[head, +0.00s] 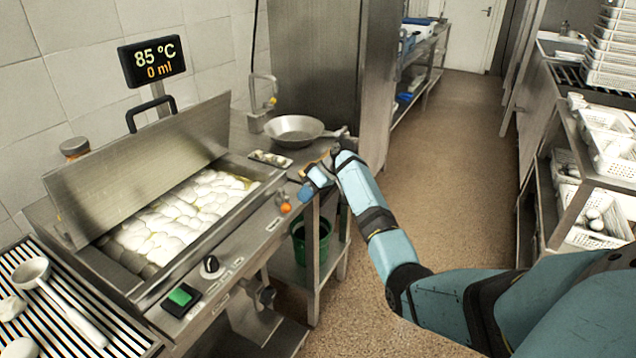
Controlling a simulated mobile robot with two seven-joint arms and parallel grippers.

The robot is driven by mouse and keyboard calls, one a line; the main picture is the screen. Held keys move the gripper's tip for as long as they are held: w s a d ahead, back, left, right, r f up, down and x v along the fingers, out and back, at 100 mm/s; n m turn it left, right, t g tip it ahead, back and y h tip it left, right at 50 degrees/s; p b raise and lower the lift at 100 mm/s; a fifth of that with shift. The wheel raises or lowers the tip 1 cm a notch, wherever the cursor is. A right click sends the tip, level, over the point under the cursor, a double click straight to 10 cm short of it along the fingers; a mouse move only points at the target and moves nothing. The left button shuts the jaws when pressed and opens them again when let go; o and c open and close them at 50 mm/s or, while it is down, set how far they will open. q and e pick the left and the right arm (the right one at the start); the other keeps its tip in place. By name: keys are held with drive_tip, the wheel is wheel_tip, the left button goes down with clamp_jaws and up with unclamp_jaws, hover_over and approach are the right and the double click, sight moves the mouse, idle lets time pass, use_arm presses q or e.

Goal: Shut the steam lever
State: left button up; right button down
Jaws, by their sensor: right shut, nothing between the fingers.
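The steam cooker (150,165) stands at the left with its metal lid raised and many white rounded pieces inside. A small orange-tipped part (285,208) sticks out at the right end of its front panel; it may be the steam lever, but it is too small to be sure. My right gripper (308,186) is shut and empty, just up and to the right of this orange part. I cannot tell if they touch. My left gripper is out of view.
A black knob (211,265) and a green switch (181,297) sit on the front panel. A metal pan (293,129) and a small tray (270,159) lie behind my gripper. A green bucket (309,242) stands below. The aisle floor (460,150) is clear.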

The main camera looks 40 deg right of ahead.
sight(284, 200)
drive_tip(key=a, duration=0.2)
drive_tip(key=s+a+r, duration=0.1)
drive_tip(key=shift+a, duration=0.3)
